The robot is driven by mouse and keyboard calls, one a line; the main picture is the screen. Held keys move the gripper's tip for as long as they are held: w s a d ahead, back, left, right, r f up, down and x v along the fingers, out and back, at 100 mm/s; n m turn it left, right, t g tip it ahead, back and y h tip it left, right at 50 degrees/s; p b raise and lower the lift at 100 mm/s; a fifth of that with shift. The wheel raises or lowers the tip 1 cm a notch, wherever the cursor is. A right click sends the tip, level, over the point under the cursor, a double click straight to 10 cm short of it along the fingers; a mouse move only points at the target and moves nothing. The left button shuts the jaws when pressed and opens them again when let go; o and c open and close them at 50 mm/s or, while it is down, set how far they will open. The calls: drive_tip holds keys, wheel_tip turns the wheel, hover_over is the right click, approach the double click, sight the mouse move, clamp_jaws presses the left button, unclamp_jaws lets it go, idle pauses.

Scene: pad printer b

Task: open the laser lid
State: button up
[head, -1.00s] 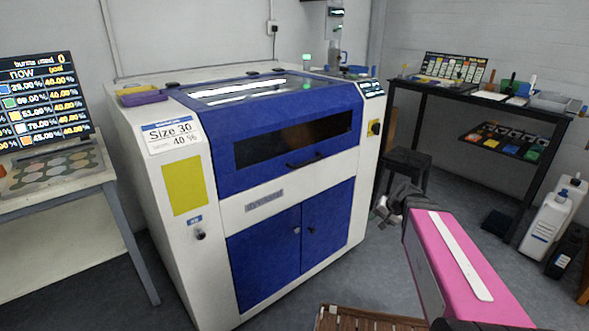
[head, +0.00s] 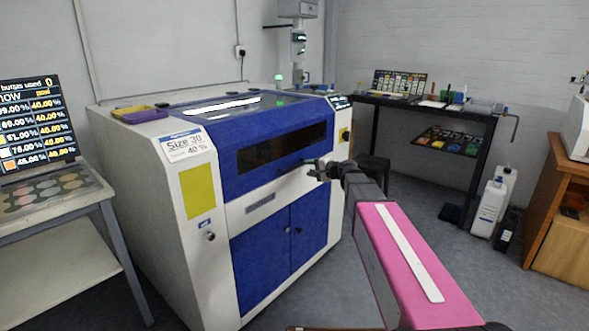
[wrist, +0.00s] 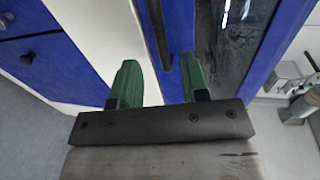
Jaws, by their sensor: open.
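The laser lid (head: 225,160) is the blue upper front of the white and blue laser machine, with a dark window, and it is shut. Its dark handle (head: 290,166) sits below the window, partly hidden by my gripper (head: 319,170). In the wrist view, my gripper (wrist: 159,68) is open, with a green finger on either side. The handle (wrist: 158,35) shows as a dark bar lined up between the fingertips. I see no contact, and cannot tell whether it lies between the fingers in depth.
A screen (head: 36,120) and table stand at the left. Grey floor is open at the right.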

sight(297, 166)
drive_tip(key=x, duration=0.8)
drive_tip(key=shift+w+a, duration=0.15)
drive_tip(key=shift+c, duration=0.3)
clamp_jaws()
